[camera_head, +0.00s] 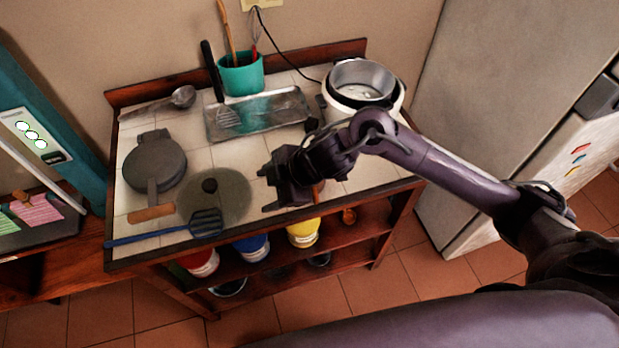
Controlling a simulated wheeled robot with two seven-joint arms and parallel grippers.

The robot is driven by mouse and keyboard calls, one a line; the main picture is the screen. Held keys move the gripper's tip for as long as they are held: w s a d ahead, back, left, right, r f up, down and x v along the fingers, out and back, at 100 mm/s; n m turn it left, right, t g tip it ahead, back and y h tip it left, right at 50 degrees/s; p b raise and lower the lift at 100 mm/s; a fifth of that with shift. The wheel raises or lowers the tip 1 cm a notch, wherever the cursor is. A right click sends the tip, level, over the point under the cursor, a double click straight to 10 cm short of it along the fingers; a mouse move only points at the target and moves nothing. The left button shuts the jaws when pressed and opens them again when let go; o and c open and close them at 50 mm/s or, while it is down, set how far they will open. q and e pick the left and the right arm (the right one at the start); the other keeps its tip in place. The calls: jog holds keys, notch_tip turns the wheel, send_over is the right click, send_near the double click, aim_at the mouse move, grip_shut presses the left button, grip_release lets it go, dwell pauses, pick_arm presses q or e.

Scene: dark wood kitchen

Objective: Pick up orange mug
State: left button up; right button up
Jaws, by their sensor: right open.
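My right gripper (268,189) is over the front part of the tiled counter, its jaws open and pointing left, with nothing visible between them. A small patch of orange (319,188) shows just behind the gripper, mostly hidden by it; I cannot tell if this is the orange mug. My left gripper is not in view.
A glass lid (230,197) lies left of my right gripper. A blue spatula (165,230), a waffle iron (154,165), a metal tray (280,110), a teal utensil pot (241,75) and a cooker (363,84) crowd the counter. A fridge (510,80) stands right.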

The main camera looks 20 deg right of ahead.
aim_at(315, 193)
jog(key=d+g+h, duration=0.2)
jog(key=d+g, duration=0.2)
jog(key=d, duration=0.9)
jog(key=shift+m+h, duration=0.3)
jog(key=p+x, duration=0.1)
jog(key=x, duration=0.6)
jog(key=shift+a+f+p, duration=0.15)
jog(key=shift+a+p, duration=0.1)
jog(key=shift+p, duration=0.1)
jog(key=c, duration=1.1)
jog(key=shift+w, duration=0.1)
jog(key=shift+c, duration=0.3)
